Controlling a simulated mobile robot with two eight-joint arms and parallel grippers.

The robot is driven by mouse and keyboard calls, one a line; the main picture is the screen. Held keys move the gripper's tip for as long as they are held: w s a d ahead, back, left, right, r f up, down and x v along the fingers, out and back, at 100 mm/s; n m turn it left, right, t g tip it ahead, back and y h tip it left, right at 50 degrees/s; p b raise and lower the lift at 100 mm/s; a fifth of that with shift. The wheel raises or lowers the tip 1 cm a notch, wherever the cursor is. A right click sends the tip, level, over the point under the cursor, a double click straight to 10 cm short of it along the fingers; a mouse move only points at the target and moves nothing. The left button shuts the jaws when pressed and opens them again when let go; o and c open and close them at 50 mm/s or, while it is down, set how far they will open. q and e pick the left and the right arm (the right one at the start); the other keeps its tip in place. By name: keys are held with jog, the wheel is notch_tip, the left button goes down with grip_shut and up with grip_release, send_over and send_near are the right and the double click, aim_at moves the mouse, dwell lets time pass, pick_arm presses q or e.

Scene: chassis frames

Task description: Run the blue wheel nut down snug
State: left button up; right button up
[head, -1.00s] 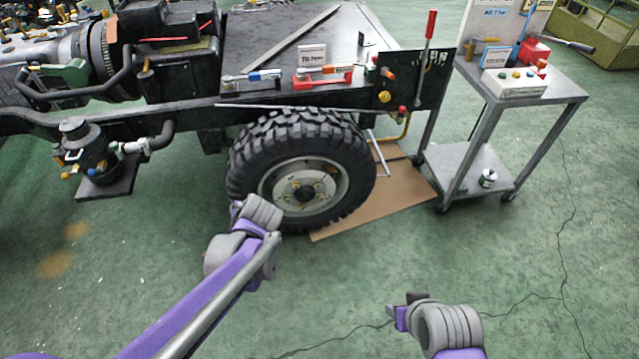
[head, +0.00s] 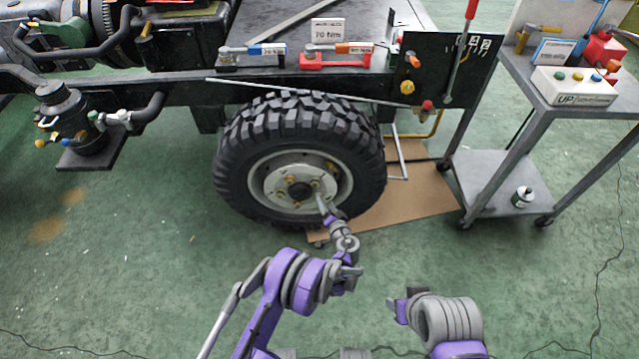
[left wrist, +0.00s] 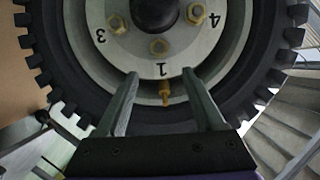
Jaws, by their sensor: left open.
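The black tyre's wheel (head: 270,187) has a pale rim and a dark hub. The left wrist view shows brass-coloured nuts (left wrist: 159,46) around the hub and the numbers 3, 1 and 4 on the rim. I cannot make out a blue nut in either view. My left gripper (head: 324,204) is at the lower right of the rim. In its wrist view the open, empty jaws (left wrist: 160,74) point at the rim by number 1, with a brass stem (left wrist: 165,92) showing between the fingers. My right arm (head: 440,320) is at the lower right; its jaw state is unclear.
A trolley (head: 490,170) with a button box (head: 573,87) stands right. Cardboard (head: 425,195) lies by the wheel. Green floor is open in front.

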aim_at(317, 184)
pick_arm(q)
jog(key=b+x, duration=0.1)
jog(key=x, duration=0.9)
jog(key=shift+w+f+b, duration=0.25)
jog(key=shift+w+b, duration=0.05)
jog(key=shift+b, duration=0.1)
grip_shut()
